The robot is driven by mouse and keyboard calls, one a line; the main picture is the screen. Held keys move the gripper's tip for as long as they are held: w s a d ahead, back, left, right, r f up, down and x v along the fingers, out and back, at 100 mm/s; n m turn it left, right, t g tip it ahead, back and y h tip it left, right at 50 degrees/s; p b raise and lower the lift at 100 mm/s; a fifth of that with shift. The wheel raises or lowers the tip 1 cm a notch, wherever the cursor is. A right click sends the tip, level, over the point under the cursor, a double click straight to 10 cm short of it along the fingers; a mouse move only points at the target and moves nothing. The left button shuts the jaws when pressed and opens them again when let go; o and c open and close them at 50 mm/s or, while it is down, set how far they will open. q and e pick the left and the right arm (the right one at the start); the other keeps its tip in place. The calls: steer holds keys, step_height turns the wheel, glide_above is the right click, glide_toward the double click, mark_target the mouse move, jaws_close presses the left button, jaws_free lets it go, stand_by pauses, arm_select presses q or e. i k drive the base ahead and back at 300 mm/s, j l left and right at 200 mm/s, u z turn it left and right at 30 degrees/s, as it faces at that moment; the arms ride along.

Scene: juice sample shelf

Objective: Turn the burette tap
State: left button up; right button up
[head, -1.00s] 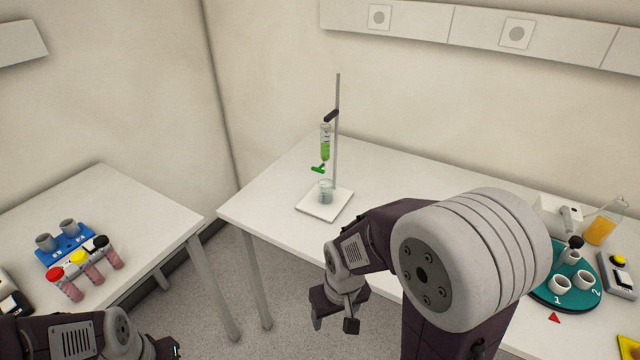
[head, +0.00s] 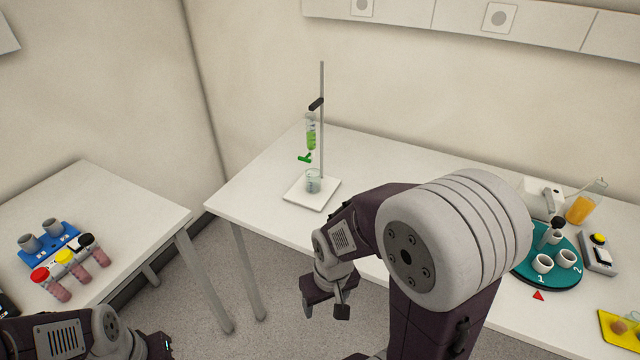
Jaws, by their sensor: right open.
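The burette (head: 311,133) holds green liquid and is clamped upright on a thin grey stand (head: 322,110) with a white base plate (head: 297,196). Its green tap (head: 305,158) sits at the lower end. A small glass beaker (head: 314,183) stands on the plate under the tap. My right gripper (head: 325,312) is open and empty, in front of the bench edge, lower in the picture than the burette and well apart from it. My left arm shows at the bottom left; the end of it (head: 158,347) is partly cut off, and its fingers are not clear.
A teal round tray (head: 567,276) with white cups stands at the right, with a flask of orange liquid (head: 580,209) behind it. A side table at left holds a blue rack (head: 62,240) and capped tubes (head: 78,270). The bench around the stand is clear.

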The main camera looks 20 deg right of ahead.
mark_target(305, 159)
steer(key=k+l+z, duration=0.15)
steer(key=z, duration=0.55)
